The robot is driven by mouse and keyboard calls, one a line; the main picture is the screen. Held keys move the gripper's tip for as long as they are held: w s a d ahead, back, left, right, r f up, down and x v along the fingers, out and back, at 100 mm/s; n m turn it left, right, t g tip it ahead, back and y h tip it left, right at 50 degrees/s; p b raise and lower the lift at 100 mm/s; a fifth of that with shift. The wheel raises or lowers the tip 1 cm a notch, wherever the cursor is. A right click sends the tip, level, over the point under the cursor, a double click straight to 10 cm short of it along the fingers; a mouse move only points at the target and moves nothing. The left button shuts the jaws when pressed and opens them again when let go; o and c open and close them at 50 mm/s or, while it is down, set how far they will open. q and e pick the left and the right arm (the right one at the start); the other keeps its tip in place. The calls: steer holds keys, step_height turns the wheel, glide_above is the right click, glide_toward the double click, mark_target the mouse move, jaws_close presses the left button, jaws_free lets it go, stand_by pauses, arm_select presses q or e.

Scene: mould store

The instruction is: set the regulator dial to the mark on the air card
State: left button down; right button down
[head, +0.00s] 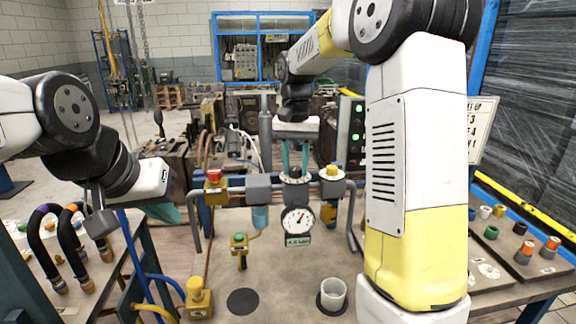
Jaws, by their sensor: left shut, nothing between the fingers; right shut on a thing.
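The regulator dial (295,178) is a round ringed knob on top of the air line at the centre. My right gripper (295,171) points down from above with its fingers shut on the dial. A white round gauge (298,220) with a red needle hangs below it, over a small green plate (298,240) whose text is too small to read surely. A cream card (482,130) at the right reads partly "UP" with numbers below; my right arm covers its left part. I cannot tell if it is the air card. My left gripper (172,213) is shut and empty at the left.
A grey cup (333,294) stands on the bench front. Black hoses (72,240) rise at the left; coloured fittings (520,240) lie on the right-hand table.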

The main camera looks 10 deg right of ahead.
mark_target(295, 168)
steer(key=shift+w, duration=0.1)
steer(key=c, duration=1)
jaws_free()
steer(key=shift+r, duration=0.1)
step_height(295, 168, up, 8)
steer(key=shift+f, duration=0.25)
steer(key=shift+r, duration=0.1)
